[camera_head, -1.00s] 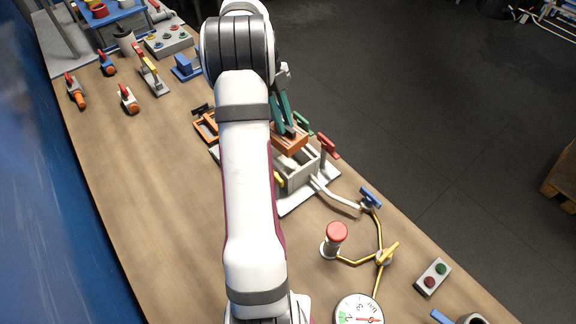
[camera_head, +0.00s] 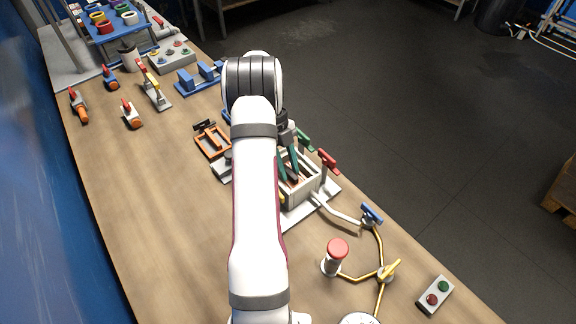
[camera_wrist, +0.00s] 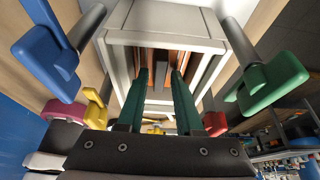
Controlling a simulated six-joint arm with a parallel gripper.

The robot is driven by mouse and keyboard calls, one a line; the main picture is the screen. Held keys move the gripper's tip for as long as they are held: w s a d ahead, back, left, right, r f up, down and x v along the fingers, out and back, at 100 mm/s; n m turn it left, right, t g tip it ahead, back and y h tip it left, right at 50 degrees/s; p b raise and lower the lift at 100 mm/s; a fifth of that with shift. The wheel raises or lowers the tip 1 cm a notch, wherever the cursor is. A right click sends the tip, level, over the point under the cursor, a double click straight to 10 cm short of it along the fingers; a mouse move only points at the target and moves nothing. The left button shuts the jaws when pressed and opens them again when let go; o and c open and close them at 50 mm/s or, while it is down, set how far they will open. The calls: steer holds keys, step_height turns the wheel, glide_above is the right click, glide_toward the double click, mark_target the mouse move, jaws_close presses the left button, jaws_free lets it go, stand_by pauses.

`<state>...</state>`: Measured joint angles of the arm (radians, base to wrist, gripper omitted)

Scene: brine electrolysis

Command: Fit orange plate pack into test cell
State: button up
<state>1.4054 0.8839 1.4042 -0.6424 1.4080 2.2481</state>
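The test cell (camera_head: 304,191) is a pale grey open-topped box on a light base plate, right of my forearm in the head view. Its pale rim (camera_wrist: 165,41) fills the upper middle of the wrist view. The orange plate pack (camera_wrist: 178,57) sits down inside the cell walls; only orange-brown strips of it show. My gripper (camera_head: 291,178) points down into the cell.
Red (camera_head: 329,161) and green (camera_head: 304,140) handles stand close beside the cell. A blue-handled valve (camera_head: 371,213) and pipes lie to the right. A red-capped post (camera_head: 337,247) stands in front. An orange frame (camera_head: 211,141) lies behind left.

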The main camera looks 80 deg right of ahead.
steer(key=shift+o, duration=0.6)
